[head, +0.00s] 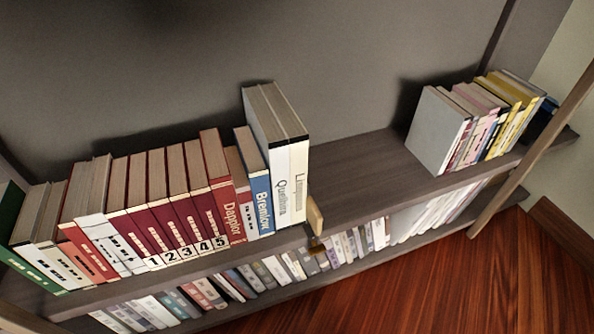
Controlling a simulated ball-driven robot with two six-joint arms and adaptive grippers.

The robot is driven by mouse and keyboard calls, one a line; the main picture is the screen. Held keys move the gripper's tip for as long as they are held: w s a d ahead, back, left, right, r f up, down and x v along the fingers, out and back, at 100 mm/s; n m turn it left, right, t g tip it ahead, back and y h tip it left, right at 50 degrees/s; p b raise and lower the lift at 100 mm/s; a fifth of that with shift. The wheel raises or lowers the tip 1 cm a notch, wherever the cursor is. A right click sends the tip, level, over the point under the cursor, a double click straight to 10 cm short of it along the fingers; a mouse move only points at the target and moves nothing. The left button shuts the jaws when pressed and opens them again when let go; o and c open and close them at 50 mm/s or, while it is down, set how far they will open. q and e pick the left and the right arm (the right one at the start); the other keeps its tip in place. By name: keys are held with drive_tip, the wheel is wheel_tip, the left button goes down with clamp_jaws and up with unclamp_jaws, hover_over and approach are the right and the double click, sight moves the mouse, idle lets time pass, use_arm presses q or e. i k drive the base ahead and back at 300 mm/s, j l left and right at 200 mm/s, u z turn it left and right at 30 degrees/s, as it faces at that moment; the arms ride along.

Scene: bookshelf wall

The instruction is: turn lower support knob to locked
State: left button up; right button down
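A small tan wooden piece (314,215) stands upright at the front edge of the upper shelf, just right of the white books. A small brass-coloured part (316,244) sits just below it, under the shelf edge. It may be the lower support knob, but it is too small to tell its shape or which way it is turned. Neither of my grippers is in view.
The upper shelf (365,170) is bare between the row of books on the left, ending in white books (297,180), and a grey-ended group (436,130) on the right. The lower shelf (330,270) is packed with books. Reddish wooden floor (460,290) lies in front.

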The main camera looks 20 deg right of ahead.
sight(317, 250)
drive_tip(key=z, duration=0.8)
